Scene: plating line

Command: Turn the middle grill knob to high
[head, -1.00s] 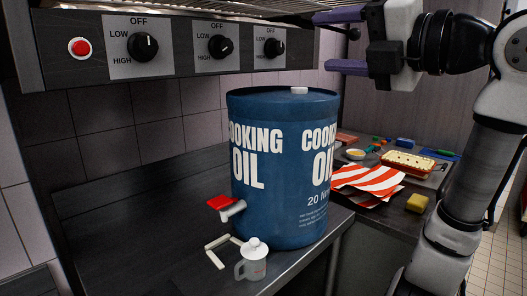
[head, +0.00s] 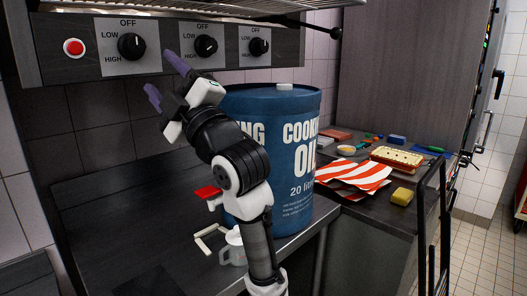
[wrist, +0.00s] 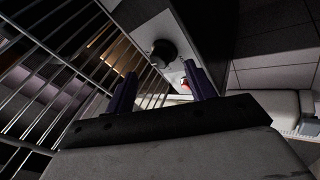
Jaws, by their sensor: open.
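The middle grill knob (head: 206,46) is a black dial on a pale plate marked OFF, LOW and HIGH, between the left knob (head: 131,46) and the right knob (head: 259,46). Its exact setting is too small to read. My gripper (head: 160,75) is open and empty in the head view, its purple fingers pointing up and left, below the panel between the left and middle knobs. In the wrist view, a black knob (wrist: 163,53) shows beyond the open fingers (wrist: 160,88), apart from them; I cannot tell for certain which knob it is.
A blue cooking oil drum (head: 290,110) stands close behind my arm, with a small white lidded jug (head: 232,247) in front. A red button (head: 73,47) is left of the knobs. Grill rack bars (wrist: 50,75) run close by in the wrist view. A striped cloth (head: 350,175) lies right.

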